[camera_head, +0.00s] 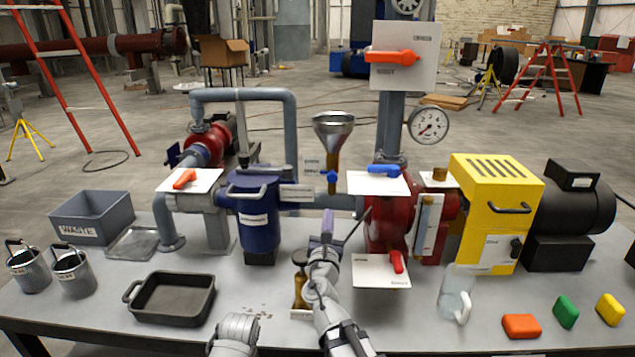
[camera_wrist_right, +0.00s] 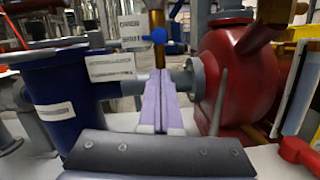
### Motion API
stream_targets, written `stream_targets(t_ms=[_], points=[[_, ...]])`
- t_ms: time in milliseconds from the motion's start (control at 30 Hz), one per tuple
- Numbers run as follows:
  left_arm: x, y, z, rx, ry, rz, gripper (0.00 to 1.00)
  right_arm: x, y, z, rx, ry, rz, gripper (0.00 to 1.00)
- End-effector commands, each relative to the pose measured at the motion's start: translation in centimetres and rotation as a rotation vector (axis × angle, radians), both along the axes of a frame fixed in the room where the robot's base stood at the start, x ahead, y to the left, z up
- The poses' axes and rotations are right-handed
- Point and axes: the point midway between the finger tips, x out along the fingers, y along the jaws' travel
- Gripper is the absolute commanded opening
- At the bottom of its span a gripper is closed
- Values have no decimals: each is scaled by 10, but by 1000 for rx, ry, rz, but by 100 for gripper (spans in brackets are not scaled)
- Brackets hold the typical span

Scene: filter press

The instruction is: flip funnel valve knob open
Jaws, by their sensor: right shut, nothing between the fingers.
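The metal funnel (camera_head: 333,124) stands above the pipework on a brass stem (camera_head: 332,156). Its small blue valve knob (camera_head: 333,179) sits low on the stem, beside a small label plate. The knob also shows in the right wrist view (camera_wrist_right: 159,35), in front of the brass stem. My right gripper (camera_head: 327,216) has purple fingers, shut together with nothing between them. It points at the stem from below and in front. In the right wrist view, the fingertips (camera_wrist_right: 160,72) appear below the knob, and I see no contact. My left gripper is out of view.
A blue filter housing (camera_head: 256,225) stands left of the right gripper. A red pump (camera_head: 390,222) stands to its right, with a thin grey rod between. A brass fitting (camera_head: 300,282) stands close beside my right wrist. A black tray (camera_head: 172,298) lies front left.

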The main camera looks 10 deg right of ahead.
Motion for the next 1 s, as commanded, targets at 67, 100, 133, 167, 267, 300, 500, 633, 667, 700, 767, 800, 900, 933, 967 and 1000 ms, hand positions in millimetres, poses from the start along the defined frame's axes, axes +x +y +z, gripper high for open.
stream_targets(t_ms=[67, 100, 133, 167, 267, 300, 500, 633, 667, 700, 767, 800, 900, 933, 967, 1000], points=[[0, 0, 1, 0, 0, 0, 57, 0, 1, 1, -1, 3, 8, 0], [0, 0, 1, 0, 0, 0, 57, 0, 1, 0, -1, 3, 10, 0], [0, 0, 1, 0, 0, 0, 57, 0, 1, 0, -1, 3, 10, 0], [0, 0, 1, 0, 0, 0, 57, 0, 1, 0, -1, 3, 10, 0], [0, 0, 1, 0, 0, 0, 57, 0, 1, 0, -1, 3, 9, 0], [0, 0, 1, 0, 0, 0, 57, 0, 1, 0, -1, 3, 9, 0], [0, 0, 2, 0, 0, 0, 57, 5, 0, 1, -2, 2, 8, 0], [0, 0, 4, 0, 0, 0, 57, 15, -3, 4, -3, 3, 7, 0], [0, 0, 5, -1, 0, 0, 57, 18, -4, 5, -3, 2, 7, 0], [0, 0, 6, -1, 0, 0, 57, 23, -6, 6, -2, 3, 7, 0], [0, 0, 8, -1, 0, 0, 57, 32, -8, 8, -1, 2, 7, 0], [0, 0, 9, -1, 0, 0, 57, 38, -10, 9, -1, 2, 7, 0], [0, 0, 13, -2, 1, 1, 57, 55, -16, 13, -2, 3, 6, 0], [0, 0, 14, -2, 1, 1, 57, 60, -18, 14, -2, 3, 6, 0], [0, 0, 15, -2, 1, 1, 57, 66, -19, 15, -1, 3, 6, 0], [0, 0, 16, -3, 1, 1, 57, 72, -21, 16, -1, 2, 7, 0]])
